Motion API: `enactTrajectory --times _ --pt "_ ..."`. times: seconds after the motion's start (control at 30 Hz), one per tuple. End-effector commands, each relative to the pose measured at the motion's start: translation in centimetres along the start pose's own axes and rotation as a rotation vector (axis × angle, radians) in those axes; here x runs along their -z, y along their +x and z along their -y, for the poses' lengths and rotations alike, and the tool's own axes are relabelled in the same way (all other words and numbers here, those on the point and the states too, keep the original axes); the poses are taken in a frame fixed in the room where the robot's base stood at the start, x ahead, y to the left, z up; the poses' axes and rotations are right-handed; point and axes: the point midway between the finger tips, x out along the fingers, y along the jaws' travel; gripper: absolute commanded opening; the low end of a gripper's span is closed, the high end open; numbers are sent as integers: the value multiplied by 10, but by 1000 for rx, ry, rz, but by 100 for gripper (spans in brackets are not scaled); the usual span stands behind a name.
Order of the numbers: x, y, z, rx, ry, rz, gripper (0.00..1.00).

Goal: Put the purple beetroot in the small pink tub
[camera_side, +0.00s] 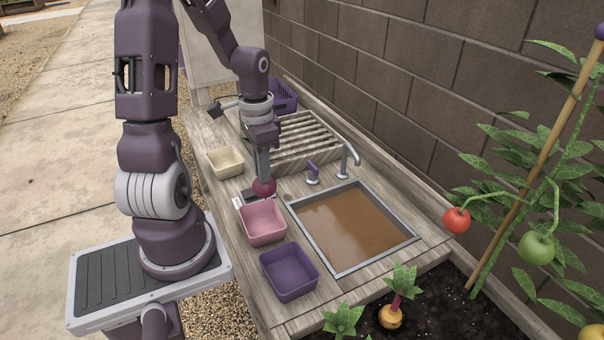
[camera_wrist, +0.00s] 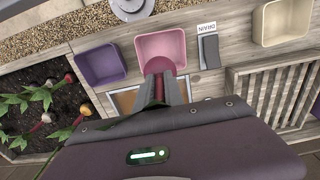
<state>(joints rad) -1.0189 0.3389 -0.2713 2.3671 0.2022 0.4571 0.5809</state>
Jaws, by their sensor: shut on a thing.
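The purple beetroot (camera_side: 264,187) is round and held at the tips of my gripper (camera_side: 263,177), which is shut on it. In the wrist view the beetroot (camera_wrist: 158,66) shows between the fingers and overlaps the near edge of the small pink tub (camera_wrist: 176,44). In the side view the pink tub (camera_side: 263,224) stands on the wooden bench just below and in front of the beetroot. The beetroot appears above the tub's far rim; its exact height over it is hard to tell. The visible inside of the tub looks empty.
A purple tub (camera_side: 289,273) and a cream tub (camera_side: 225,162) flank the pink one. A sink of brown water (camera_side: 350,225) with a tap (camera_side: 349,160) is to the right. A slatted rack (camera_side: 300,140) and purple crate (camera_side: 284,97) are behind.

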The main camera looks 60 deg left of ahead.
Motion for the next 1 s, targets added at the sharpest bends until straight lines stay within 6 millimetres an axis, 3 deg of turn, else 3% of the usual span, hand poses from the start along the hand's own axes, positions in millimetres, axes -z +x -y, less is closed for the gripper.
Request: enactTrajectory --times 0.17,0.6,0.93,0.97,1.0 --pt "-13 5 6 2 2 1 0" --pt "-12 66 5 -1 3 1 0" --pt "-12 72 6 2 0 -1 0" --pt "-12 72 6 2 0 -1 15" --pt "-12 72 6 2 0 -1 23"
